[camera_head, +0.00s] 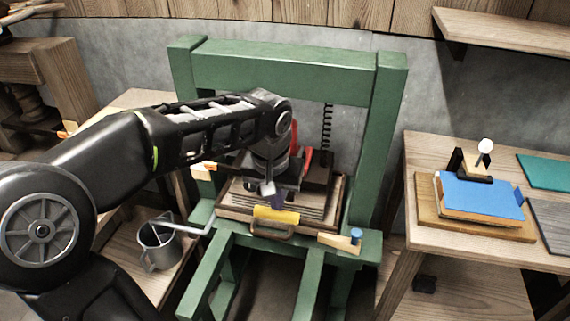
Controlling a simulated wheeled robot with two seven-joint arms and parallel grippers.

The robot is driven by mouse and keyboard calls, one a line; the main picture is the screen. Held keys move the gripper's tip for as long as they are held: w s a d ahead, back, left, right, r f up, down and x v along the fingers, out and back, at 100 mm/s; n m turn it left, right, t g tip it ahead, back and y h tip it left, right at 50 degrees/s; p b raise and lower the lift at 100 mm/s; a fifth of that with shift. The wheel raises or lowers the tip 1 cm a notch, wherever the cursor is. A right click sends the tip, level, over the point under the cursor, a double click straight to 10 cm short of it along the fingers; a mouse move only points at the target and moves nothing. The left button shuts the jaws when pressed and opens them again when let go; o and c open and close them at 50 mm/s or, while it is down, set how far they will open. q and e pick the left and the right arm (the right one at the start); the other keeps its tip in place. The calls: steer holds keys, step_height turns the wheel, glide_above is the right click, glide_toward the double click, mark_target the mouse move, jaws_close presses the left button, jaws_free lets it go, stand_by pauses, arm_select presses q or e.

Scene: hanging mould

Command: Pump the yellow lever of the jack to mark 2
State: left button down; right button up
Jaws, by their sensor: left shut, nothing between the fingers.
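My left gripper (268,188) reaches in from the left and points down inside the green frame, above the front of a wooden tray. Its fingers are shut with nothing between them. A red part (308,160), perhaps of the jack, shows just behind the gripper; my arm hides most of that area. A small yellow-orange piece (204,173) sticks out left of the gripper beside the frame post; I cannot tell whether it is the lever. A yellow plate (277,214) sits at the tray's front edge. No mark 2 is readable. My right gripper is not in view.
The green frame (285,70) stands around the tray (235,208). A grey crank (190,230) juts out left, by a metal jug (158,247). A blue-topped peg (356,236) stands front right. The right table (440,165) holds a blue pad (478,197).

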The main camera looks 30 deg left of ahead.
mark_target(277, 218)
arm_select(q)
steer(key=p+v, duration=0.2)
steer(key=v, duration=0.1)
steer(key=w+p+v, duration=0.1)
steer(key=v, duration=0.1)
steer(key=shift+a+r, duration=0.1)
steer(key=shift+a, duration=0.05)
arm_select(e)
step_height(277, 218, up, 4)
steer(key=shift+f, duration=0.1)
